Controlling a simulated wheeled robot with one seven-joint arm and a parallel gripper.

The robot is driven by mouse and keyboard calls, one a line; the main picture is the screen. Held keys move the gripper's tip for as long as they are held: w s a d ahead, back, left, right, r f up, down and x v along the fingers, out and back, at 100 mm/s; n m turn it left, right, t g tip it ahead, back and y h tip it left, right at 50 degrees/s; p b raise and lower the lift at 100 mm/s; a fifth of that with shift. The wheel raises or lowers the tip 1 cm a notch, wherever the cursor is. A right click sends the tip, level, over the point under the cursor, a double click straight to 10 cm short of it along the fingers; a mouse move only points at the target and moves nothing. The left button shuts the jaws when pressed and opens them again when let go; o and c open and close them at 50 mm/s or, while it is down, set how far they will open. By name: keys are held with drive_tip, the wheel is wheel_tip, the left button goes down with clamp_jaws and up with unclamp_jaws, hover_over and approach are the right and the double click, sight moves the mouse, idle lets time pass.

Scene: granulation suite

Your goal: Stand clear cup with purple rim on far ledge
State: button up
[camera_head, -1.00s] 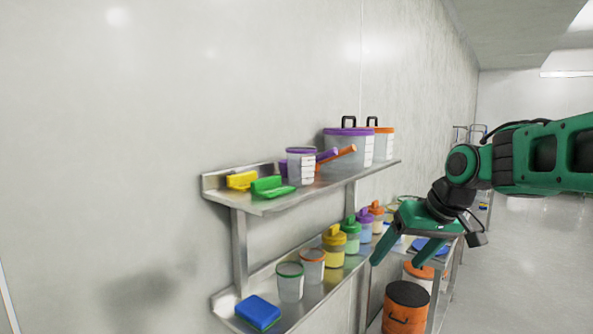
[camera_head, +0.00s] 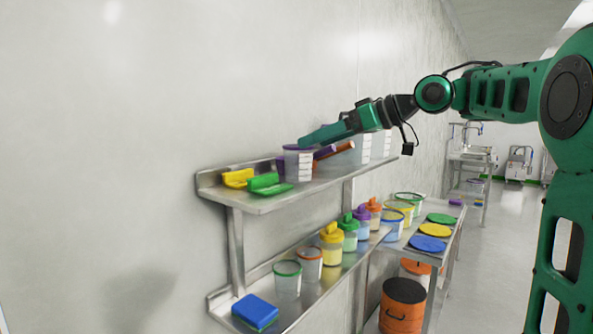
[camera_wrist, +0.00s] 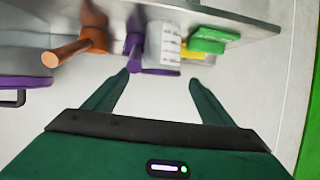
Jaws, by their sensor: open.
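The clear cup with a purple rim (camera_head: 298,165) stands upright on the upper wall shelf (camera_head: 262,204), with white label marks on its side. In the wrist view the cup (camera_wrist: 167,42) appears upside down, its purple rim towards my fingers. My gripper (camera_head: 306,138) is open at about rim height or a little above. In the wrist view the fingertips (camera_wrist: 159,78) lie to either side of the rim, with nothing held. I cannot tell whether a finger touches it. Which surface is the far ledge is not clear.
Purple-handled (camera_wrist: 134,42) and orange-handled (camera_wrist: 75,48) scoops lie close beside the cup. Larger lidded tubs stand behind. The lower shelf (camera_head: 310,296) holds cups, bottles and a blue sponge (camera_head: 255,312).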

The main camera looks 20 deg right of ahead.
sight(296, 148)
drive_tip(key=shift+x, duration=3.8)
drive_tip(key=shift+d, duration=0.1)
drive_tip(key=c, duration=1.2)
drive_tip(key=shift+r, duration=0.1)
